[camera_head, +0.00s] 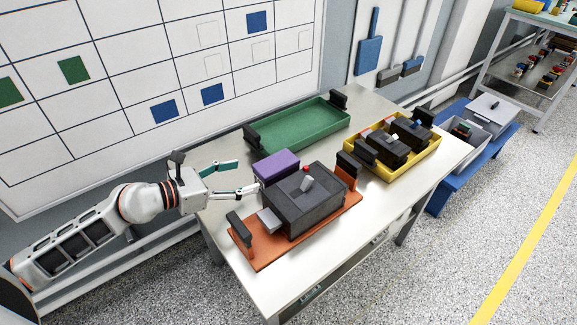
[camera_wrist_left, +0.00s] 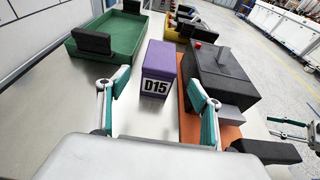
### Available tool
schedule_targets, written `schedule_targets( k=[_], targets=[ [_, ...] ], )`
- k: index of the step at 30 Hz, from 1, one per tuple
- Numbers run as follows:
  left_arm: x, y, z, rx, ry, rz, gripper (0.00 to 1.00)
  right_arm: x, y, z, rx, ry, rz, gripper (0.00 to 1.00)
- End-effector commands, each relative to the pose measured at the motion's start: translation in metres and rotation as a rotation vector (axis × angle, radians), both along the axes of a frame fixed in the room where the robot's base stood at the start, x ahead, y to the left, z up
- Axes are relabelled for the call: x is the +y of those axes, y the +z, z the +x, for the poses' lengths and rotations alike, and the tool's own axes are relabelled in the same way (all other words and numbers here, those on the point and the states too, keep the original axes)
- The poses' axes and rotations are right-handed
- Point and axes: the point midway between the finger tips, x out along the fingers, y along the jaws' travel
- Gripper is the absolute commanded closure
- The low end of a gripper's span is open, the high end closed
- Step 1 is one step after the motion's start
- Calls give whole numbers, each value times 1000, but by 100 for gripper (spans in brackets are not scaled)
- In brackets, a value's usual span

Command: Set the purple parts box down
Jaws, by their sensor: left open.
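The purple parts box (camera_head: 276,166) stands upright on the pale table, between the green tray and the orange board. In the left wrist view the purple parts box (camera_wrist_left: 158,75) shows a white D15 label on its near end. My left gripper (camera_head: 240,177) is open and empty at the near end of the box. In the left wrist view its teal-padded fingers (camera_wrist_left: 160,88) are spread to either side of the box's near end, apart from it. What seems to be part of my right gripper (camera_wrist_left: 288,128) shows at the right edge; its opening is unclear.
A dark device (camera_head: 305,205) with a red button sits on the orange board (camera_head: 262,252), close to the box. A green tray (camera_head: 300,128) lies behind. A yellow tray (camera_head: 400,165) holds dark devices farther right. Bare table (camera_head: 222,212) lies near my left gripper.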

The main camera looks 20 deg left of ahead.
Motion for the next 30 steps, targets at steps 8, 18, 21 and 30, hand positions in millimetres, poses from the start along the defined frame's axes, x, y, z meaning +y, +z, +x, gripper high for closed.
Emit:
schedule_targets(
  k=[8, 18, 21, 30],
  targets=[
    [-16, -7, 21, -2, 1, -5, 35, 5, -3, -4, 9, -6, 11, 60],
    [-40, -20, 51, 1, 1, -3, 35, 3, -9, -7, 18, -3, 4, 60],
    [-43, -23, 55, 3, 0, -3, 35, 2, -10, -6, 16, -2, 1, 60],
    [-66, -35, 86, 2, 1, -2, 35, 1, -17, -8, 22, 2, -5, 60]
  ],
)
